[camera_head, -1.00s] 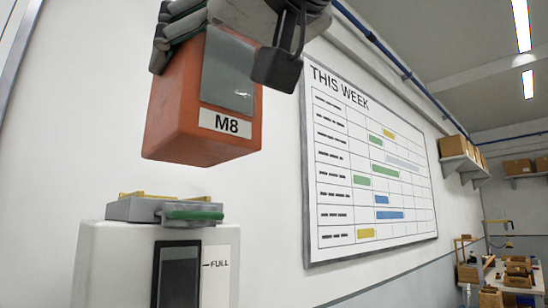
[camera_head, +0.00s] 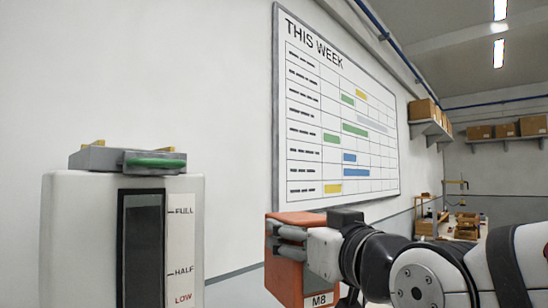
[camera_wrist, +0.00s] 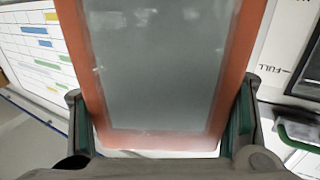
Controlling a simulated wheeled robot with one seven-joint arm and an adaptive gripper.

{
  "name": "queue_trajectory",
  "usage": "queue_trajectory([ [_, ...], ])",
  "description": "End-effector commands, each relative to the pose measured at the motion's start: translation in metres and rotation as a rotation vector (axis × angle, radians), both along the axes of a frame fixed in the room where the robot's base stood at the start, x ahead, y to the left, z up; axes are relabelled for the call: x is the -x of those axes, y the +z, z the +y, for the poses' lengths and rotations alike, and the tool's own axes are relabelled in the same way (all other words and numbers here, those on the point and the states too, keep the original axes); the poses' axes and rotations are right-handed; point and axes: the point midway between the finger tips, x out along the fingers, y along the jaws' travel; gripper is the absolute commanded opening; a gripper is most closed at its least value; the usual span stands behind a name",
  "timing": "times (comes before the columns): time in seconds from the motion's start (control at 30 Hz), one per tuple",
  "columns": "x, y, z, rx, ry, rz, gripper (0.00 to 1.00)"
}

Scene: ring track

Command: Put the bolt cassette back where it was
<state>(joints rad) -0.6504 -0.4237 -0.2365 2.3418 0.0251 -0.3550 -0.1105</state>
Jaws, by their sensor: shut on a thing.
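The orange bolt cassette (camera_head: 284,273) is labelled M8 and has a grey window, which fills the middle of the wrist view (camera_wrist: 150,70). My gripper (camera_head: 290,238) is shut on it, with one finger on each side in the wrist view. The cassette hangs in the air at the lower middle of the head view, right of the white dispenser (camera_head: 80,240) and apart from it. The dispenser has a dark level window marked FULL, HALF and LOW. On its top sits a grey mount (camera_head: 105,158) with a green bar (camera_head: 155,162) and yellow pieces. The cassette's lower end is cut off.
A THIS WEEK planning board (camera_head: 340,120) hangs on the white wall behind. Shelves with cardboard boxes (camera_head: 425,110) and a workbench (camera_head: 455,228) are far back at the right. The space above the dispenser is clear.

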Motion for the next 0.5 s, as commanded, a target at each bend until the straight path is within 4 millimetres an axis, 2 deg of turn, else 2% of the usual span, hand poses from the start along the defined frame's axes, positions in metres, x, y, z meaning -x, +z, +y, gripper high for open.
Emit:
queue_trajectory([
  [0.03,-0.017,-0.029,-0.011,0.010,-0.035,0.014,0.30],
  [0.07,-0.026,-0.042,-0.017,0.010,-0.055,0.014,0.30],
  [0.1,-0.037,-0.060,-0.026,0.013,-0.080,0.014,0.24],
  [0.3,-0.082,-0.123,-0.061,0.015,-0.177,0.006,0.24],
  [0.5,-0.120,-0.177,-0.091,0.017,-0.253,0.001,0.23],
])
